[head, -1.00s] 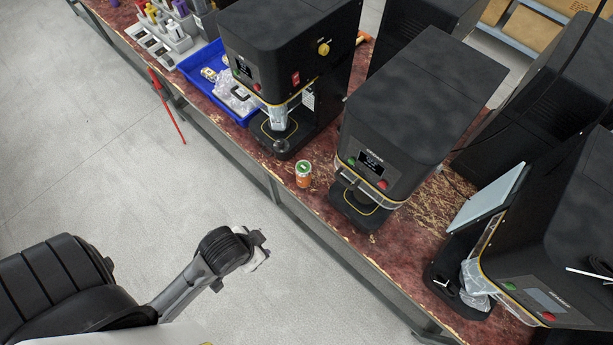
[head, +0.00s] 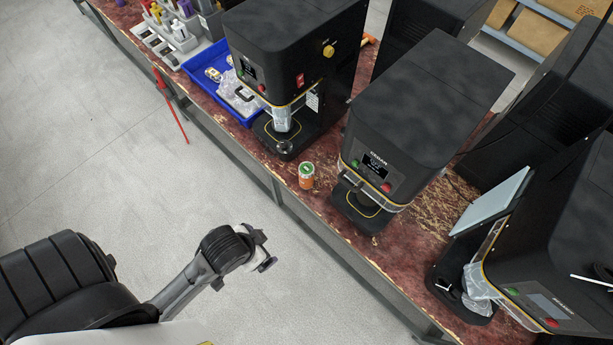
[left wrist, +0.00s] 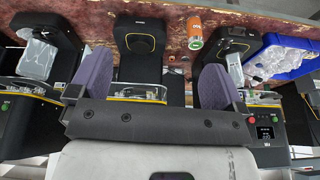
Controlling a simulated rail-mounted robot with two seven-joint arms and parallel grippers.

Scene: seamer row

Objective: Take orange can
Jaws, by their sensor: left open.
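The orange can (head: 306,177) with a green-and-white top stands upright on the red-brown bench near its front edge, between two black seaming machines. In the left wrist view the orange can (left wrist: 195,32) shows at the top, beyond the right-hand finger and apart from it. My left gripper (head: 265,257) is out over the floor in front of the bench, well short of the can. In the left wrist view its two purple fingers (left wrist: 157,62) are spread wide with nothing held between them. My right gripper is in neither view.
A black seamer (head: 375,180) stands just right of the can and another (head: 290,60) behind it to the left. A blue tray (head: 243,119) with clear bags lies further left. Another seamer (head: 545,295) stands at the right.

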